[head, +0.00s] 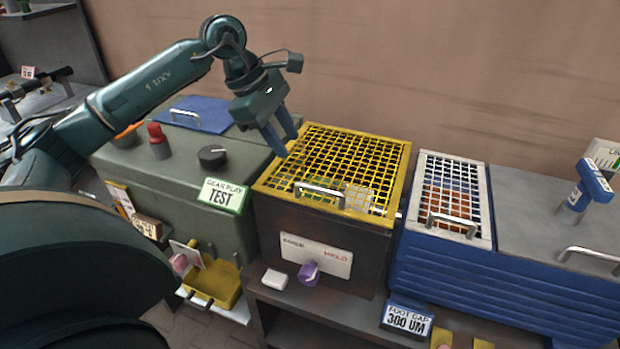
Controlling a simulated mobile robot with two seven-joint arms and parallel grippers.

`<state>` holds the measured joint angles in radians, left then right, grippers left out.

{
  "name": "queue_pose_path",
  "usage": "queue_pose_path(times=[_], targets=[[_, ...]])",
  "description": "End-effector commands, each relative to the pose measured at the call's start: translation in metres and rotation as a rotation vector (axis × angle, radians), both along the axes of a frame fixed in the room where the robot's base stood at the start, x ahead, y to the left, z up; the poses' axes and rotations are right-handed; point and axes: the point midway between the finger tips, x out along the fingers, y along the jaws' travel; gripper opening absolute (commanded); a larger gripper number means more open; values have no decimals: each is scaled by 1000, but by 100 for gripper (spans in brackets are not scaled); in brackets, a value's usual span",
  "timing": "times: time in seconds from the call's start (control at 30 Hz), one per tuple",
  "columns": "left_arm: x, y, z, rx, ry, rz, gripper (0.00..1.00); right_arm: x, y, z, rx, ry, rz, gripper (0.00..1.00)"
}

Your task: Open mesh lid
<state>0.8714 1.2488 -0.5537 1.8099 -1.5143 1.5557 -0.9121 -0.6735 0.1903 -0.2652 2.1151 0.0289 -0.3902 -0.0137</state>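A yellow mesh lid (358,146) lies closed on a dark box (290,238) in the middle of the head view. A silver handle (320,192) sits near the lid's front edge. A second, white-framed mesh lid (452,190) with its own silver handle (452,222) lies closed on the blue unit to the right. My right gripper is not in view.
A green gear play test box (180,195) with a black knob (212,155) and a red knob (157,140) stands at left. The blue unit (480,275) stands at right with a blue tool (585,190) on top. A wall is behind.

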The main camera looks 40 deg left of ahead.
Motion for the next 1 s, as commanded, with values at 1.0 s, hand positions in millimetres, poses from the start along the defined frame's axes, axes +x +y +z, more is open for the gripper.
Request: queue_pose_path(times=[1.0], targets=[[30,-39,-103,-6,1,-1,33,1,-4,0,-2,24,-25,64]])
